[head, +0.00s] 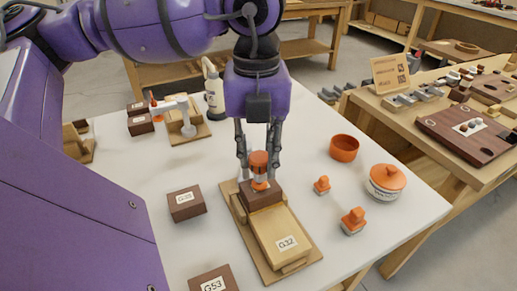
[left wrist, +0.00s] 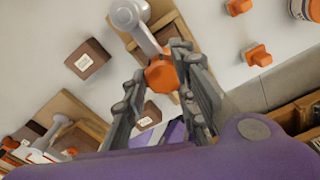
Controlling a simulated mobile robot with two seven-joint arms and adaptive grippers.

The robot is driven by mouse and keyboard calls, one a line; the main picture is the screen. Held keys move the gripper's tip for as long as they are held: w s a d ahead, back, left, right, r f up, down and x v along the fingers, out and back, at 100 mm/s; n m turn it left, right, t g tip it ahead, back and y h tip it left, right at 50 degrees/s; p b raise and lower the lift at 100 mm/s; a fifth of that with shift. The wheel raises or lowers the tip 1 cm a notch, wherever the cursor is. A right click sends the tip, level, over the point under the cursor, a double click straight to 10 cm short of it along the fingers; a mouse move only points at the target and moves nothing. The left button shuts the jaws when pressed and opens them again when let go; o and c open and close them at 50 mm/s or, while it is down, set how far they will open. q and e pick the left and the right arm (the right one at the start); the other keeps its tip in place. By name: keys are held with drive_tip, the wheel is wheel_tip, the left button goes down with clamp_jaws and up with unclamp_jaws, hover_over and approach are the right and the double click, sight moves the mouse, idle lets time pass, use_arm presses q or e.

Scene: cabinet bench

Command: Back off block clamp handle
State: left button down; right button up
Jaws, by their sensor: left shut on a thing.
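The block clamp is a wooden base (head: 302,253) with a raised wooden bed labelled G32 and a dark brown block (head: 262,195) at its far end. Its orange handle (head: 259,158) stands up over that block, between the fingers of my left gripper (head: 258,172). In the left wrist view the orange handle end (left wrist: 160,74) sits on a grey lever (left wrist: 147,38), and my left gripper (left wrist: 165,82) is shut on it. The fingers partly hide the lever and block in the head view. My right gripper is in neither view.
A second clamp (head: 187,128) with a grey lever stands at the back left, near a bottle (head: 214,95). Loose brown blocks (head: 186,204) lie left of the held clamp. An orange bowl (head: 344,148), lidded jar (head: 386,182) and orange stamp-like pieces (head: 353,221) stand right.

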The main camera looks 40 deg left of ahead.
sight(254, 156)
use_arm(q)
drive_tip(key=shift+a+r, duration=0.15)
idle(0.3)
drive_tip(key=c, duration=1.7)
unclamp_jaws()
drive_tip(key=shift+o, duration=0.8)
drive_tip(key=shift+s+a, duration=0.1)
drive_tip(key=shift+s, duration=0.05)
drive_tip(key=shift+r, duration=0.35)
wheel_tip(254, 156, up, 11)
drive_tip(key=shift+r, duration=0.2)
